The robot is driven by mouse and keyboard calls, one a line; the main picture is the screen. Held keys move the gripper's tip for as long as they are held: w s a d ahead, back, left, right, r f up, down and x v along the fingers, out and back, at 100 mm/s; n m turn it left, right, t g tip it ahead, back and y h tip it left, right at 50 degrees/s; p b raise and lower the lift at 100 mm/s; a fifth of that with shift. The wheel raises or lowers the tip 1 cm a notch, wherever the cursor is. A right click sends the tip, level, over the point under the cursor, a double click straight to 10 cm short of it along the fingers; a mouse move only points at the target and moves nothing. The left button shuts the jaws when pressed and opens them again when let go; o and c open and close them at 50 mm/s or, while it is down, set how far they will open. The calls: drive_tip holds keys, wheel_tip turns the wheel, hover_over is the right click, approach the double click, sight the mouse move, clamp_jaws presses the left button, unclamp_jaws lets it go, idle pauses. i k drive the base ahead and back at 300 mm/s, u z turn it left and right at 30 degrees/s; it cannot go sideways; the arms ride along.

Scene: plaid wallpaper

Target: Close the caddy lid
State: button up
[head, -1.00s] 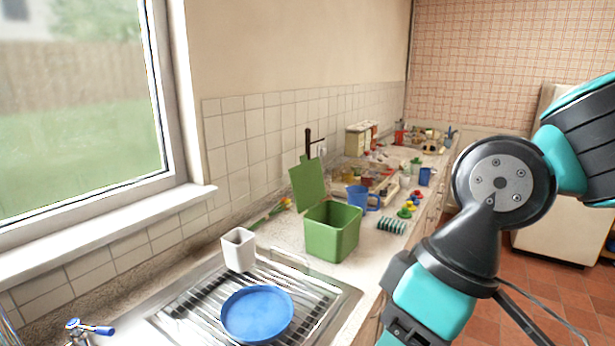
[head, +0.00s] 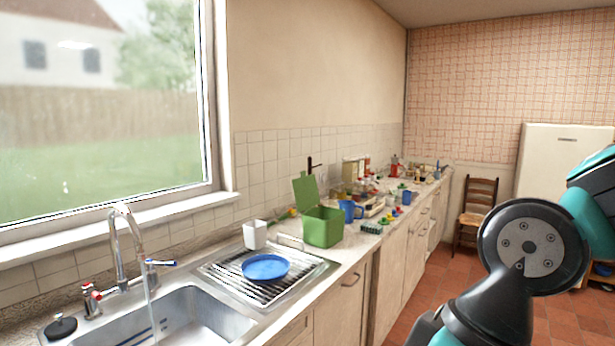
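The green caddy (head: 322,230) stands on the counter just past the draining rack, below the tiled wall. Its green lid (head: 305,191) is open and stands up at the caddy's back left, leaning away from the opening. My arm shows at the lower right, well to the right of the caddy and apart from it. My gripper is out of view below the frame.
The sink (head: 190,320) with a running tap is nearer. Floor (head: 400,318) is free right of the cabinets.

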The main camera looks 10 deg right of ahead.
sight(306, 193)
drive_tip(key=z, duration=0.55)
drive_tip(key=i, duration=0.65)
drive_tip(key=z, duration=0.55)
drive_tip(key=i, duration=1.75)
drive_tip(key=u, duration=1.5)
drive_tip(key=i, duration=0.75)
drive_tip(key=u, duration=0.75)
